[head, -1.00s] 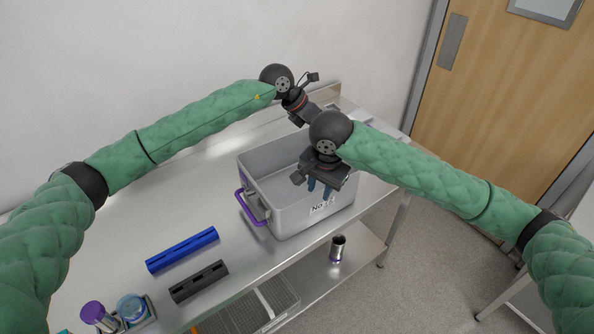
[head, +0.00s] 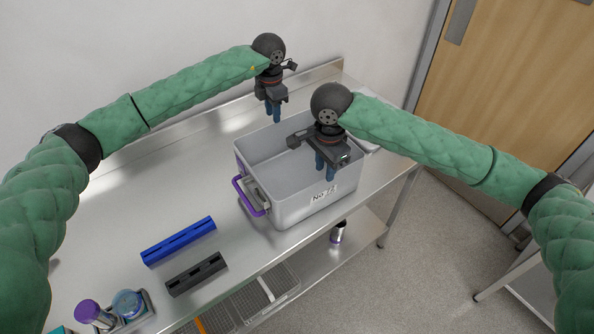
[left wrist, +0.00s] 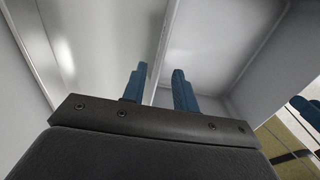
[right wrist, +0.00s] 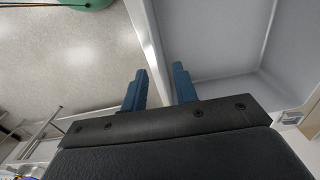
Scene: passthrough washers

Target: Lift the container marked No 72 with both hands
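The container marked No 72 (head: 295,211) is an open grey box on the metal table, with its label on the near long wall and a purple handle (head: 251,196) on its left end. My left gripper (head: 274,117) points down at the back long wall. In the left wrist view its blue fingers (left wrist: 157,88) are open, with the wall's rim (left wrist: 163,50) between them in the picture. My right gripper (head: 325,168) points down at the near wall, above the label. In the right wrist view its fingers (right wrist: 160,88) are open, with the rim (right wrist: 151,40) between them.
A blue slotted block (head: 178,241) and a dark grey one (head: 196,273) lie left of the container. Purple-capped items (head: 92,312) stand at the table's near left. A metal cup (head: 338,232) and a wire basket (head: 262,297) are on the lower shelf.

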